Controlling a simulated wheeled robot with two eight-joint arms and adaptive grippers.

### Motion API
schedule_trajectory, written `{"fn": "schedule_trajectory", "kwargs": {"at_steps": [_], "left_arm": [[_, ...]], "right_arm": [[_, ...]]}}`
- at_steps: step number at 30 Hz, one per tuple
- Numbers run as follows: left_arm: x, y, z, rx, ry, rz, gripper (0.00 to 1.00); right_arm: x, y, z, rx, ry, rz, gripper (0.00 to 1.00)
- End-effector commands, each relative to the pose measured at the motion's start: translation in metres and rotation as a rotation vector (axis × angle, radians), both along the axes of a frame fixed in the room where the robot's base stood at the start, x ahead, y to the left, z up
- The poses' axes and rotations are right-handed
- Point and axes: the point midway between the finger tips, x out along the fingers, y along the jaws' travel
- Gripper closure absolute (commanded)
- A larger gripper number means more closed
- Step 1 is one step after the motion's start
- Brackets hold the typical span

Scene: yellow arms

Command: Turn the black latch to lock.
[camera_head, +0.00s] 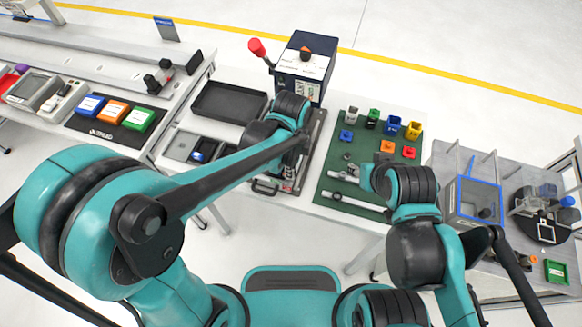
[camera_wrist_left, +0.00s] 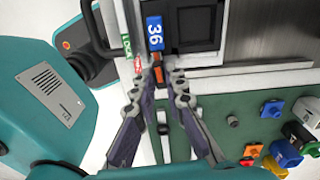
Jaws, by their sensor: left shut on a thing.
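In the head view, my left gripper (camera_head: 288,176) points down at the front of the station, and the latch is too small to make out. My right gripper (camera_head: 357,171) is above the green mat, mostly hidden by its own arm.
A blue-and-white box (camera_head: 304,62) with a red-knobbed lever (camera_head: 257,47) stands at the back of the station. A black tray (camera_head: 229,101) lies to the left. The green mat (camera_head: 333,150) to the right carries several small coloured blocks and white bars.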

Motion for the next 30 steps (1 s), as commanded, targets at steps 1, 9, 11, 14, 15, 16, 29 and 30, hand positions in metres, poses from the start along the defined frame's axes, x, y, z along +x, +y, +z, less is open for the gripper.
{"fn": "schedule_trajectory", "kwargs": {"at_steps": [1, 9, 11, 14, 15, 16, 29, 30], "left_arm": [[0.0000, 0.0001, 0.0002, 0.000, 0.000, -0.023, 1.00], [0.0001, 0.0001, 0.0001, 0.000, 0.000, -0.107, 1.00], [0.0001, 0.0001, 0.0001, 0.000, 0.000, -0.116, 1.00], [0.0001, 0.0001, 0.0001, 0.000, 0.000, -0.123, 1.00], [0.0001, 0.0000, 0.0001, 0.000, 0.000, -0.125, 1.00], [0.0001, 0.0000, 0.0001, 0.000, 0.000, -0.125, 1.00], [0.0001, 0.0000, 0.0001, 0.000, 0.000, -0.125, 0.79], [0.0001, 0.0000, 0.0001, 0.000, 0.000, -0.125, 0.79]], "right_arm": [[0.0000, 0.0000, 0.0004, 0.000, 0.000, 0.000, 0.60], [-0.0001, 0.0000, 0.0009, 0.000, 0.000, 0.000, 0.60], [0.0000, 0.0000, 0.0010, 0.000, 0.000, 0.000, 0.60], [0.0000, 0.0000, 0.0010, 0.000, 0.000, 0.000, 0.60], [0.0000, 0.0000, 0.0010, 0.000, 0.000, 0.000, 0.60], [0.0000, 0.0000, 0.0010, 0.000, 0.000, 0.000, 0.60], [0.0000, 0.0000, 0.0010, 0.000, 0.000, 0.000, 0.60], [0.0000, 0.0000, 0.0010, 0.000, 0.000, 0.000, 0.60]]}}
